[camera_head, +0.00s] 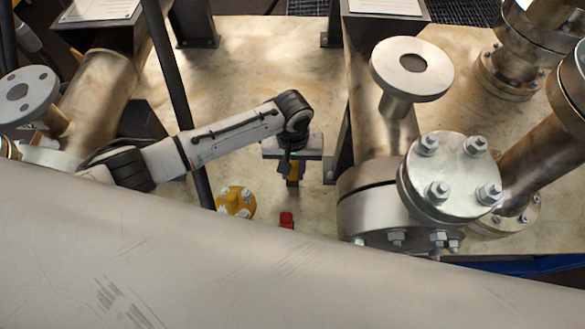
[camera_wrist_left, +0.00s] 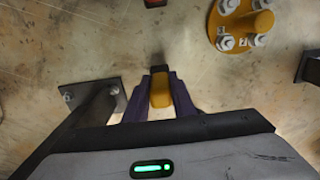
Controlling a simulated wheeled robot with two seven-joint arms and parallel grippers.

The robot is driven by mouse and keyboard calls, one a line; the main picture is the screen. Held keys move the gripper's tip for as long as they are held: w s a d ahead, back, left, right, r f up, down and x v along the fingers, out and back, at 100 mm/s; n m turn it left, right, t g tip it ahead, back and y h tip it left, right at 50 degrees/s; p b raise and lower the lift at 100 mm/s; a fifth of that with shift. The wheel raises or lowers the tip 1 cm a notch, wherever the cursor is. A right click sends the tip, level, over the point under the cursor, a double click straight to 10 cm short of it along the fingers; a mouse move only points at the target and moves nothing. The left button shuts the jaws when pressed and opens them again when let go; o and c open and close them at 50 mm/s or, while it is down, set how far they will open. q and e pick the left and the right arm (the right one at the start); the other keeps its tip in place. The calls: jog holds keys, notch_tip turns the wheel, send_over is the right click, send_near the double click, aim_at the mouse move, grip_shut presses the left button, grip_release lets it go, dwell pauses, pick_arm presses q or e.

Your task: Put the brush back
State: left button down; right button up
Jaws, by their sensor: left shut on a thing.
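My left gripper (camera_head: 293,172) hangs below the wrist, near the middle of the head view, above the pale floor plate. Its purple fingers, clearer in the left wrist view (camera_wrist_left: 160,98), are shut on a yellow piece (camera_wrist_left: 160,92). I take this for the handle of the brush; it also shows in the head view (camera_head: 294,170). My right gripper is not in view.
A yellow bolted flange (camera_head: 236,201) and a small red object (camera_head: 286,219) are on the stained plate (camera_head: 240,60). A flanged vessel (camera_head: 378,205) stands close to the right. A large pale cylinder (camera_head: 200,270) crosses the front. A dark post (camera_head: 178,90) stands left.

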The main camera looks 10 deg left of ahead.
pick_arm(q)
jog(key=shift+f, duration=0.5)
jog(key=c, duration=1.4)
grip_release()
jog(key=shift+o, duration=0.3)
jog(key=o, duration=0.4)
notch_tip(320, 180, up, 3)
jog(key=p, duration=0.2)
jog(key=shift+f+p, duration=0.15)
jog(key=shift+p, duration=0.25)
jog(key=shift+r, duration=2.15)
